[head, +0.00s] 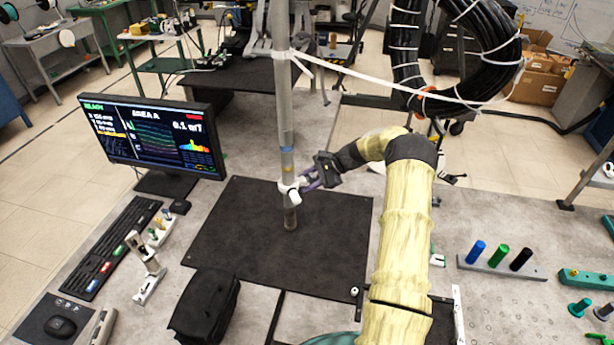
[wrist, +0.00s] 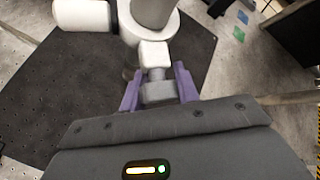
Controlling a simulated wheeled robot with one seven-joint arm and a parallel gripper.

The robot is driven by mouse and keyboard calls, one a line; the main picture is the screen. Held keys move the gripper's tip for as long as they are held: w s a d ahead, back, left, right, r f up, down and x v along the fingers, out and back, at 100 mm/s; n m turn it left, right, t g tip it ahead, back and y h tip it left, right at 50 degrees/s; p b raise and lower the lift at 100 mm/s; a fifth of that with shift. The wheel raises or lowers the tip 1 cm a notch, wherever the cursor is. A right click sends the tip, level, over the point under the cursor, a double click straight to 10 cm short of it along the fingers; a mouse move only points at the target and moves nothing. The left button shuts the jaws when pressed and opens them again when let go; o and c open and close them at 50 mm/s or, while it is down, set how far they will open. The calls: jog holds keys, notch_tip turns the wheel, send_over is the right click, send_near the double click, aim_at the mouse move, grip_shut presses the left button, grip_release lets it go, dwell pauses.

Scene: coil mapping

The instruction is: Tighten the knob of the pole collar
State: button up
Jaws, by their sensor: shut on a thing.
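The pole (head: 287,110) stands upright on the dark mat, with the white pole collar (head: 289,190) around its lower part. In the wrist view the collar (wrist: 152,22) shows at the top, around the grey pole (wrist: 153,8). The grey knob (wrist: 159,91) sticks out from the collar's white block toward me. My gripper (wrist: 159,88) has its purple fingers on both sides of the knob and is shut on it. In the head view my gripper (head: 308,182) reaches the collar from the right. The knob is hardly visible there.
The dark mat (head: 225,235) around the pole is mostly clear. A monitor (head: 155,135) and keyboard (head: 115,245) are at left, a black bag (head: 205,305) in front. A white cord (head: 390,85) runs from the upper pole to the black cable coil (head: 480,45).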

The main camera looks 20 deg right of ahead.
jog(key=g, duration=0.1)
jog(key=m+g, duration=0.2)
jog(key=shift+s+d+f+g+b, duration=0.1)
jog(key=shift+s+f+g+b, duration=0.15)
jog(key=shift+g+b, duration=0.15)
jog(key=shift+s+m+g+b, duration=0.15)
jog(key=shift+m+g+b, duration=0.25)
jog(key=shift+g+b, duration=0.3)
jog(key=shift+s+r+m+g+b, duration=0.2)
jog(key=shift+m+g+b, duration=0.2)
jog(key=shift+g+b, duration=0.6)
jog(key=o, duration=1)
jog(key=shift+f, duration=0.1)
jog(key=shift+w+r+b, duration=0.1)
jog(key=shift+r+b, duration=0.2)
jog(key=shift+r, duration=0.1)
notch_tip(320, 180, up, 9)
jog(key=p, duration=0.6)
jog(key=shift+r, duration=0.15)
